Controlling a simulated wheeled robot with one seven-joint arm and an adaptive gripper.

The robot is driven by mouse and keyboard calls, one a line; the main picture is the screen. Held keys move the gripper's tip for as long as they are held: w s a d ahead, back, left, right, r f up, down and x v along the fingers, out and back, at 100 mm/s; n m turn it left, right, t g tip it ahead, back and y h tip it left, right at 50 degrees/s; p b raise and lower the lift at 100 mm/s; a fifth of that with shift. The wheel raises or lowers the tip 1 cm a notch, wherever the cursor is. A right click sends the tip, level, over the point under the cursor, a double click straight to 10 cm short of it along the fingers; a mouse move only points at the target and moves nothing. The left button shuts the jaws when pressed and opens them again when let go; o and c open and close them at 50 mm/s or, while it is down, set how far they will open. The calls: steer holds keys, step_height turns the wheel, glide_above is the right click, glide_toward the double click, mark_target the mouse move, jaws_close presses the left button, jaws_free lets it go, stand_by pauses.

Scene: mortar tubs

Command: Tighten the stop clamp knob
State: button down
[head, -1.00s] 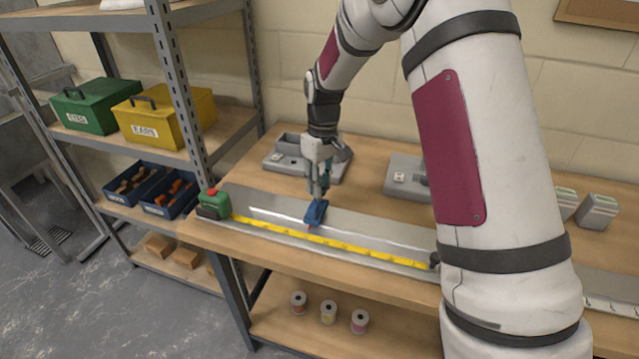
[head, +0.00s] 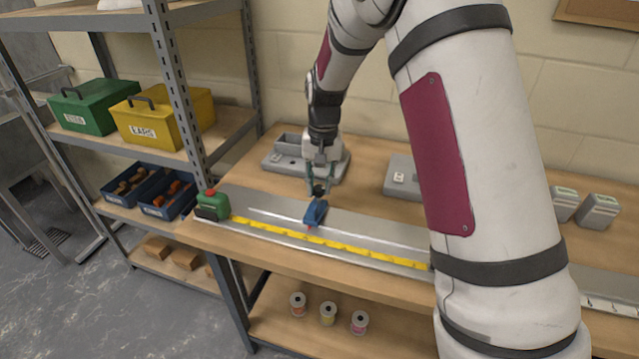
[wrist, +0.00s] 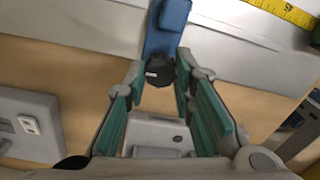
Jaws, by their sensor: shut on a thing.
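The stop clamp is a blue block (head: 316,213) on the grey rail (head: 370,238) of the bench. It also shows at the top of the wrist view (wrist: 166,28). Its knob is black and round (wrist: 160,71), with a small white mark on its face, on the clamp's near side in the wrist view. My gripper (head: 319,189) points down at the knob from behind the clamp. In the wrist view its green-padded fingers (wrist: 160,82) stand on either side of the knob and are shut on it. The exact finger contact is partly hidden.
A yellow tape (head: 320,241) runs along the rail from a green tape case (head: 212,205). Grey devices stand behind (head: 285,158) and right (head: 400,178) of my gripper. A metal shelf (head: 182,85) with toolboxes stands left. Spools (head: 328,313) sit below.

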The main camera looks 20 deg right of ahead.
mark_target(322, 188)
steer(key=shift+m, duration=0.4)
steer(key=c, duration=1.3)
jaws_free()
steer(key=shift+c, duration=0.2)
step_height(322, 188, up, 12)
steer(key=shift+d, duration=0.25)
steer(key=shift+s, duration=0.1)
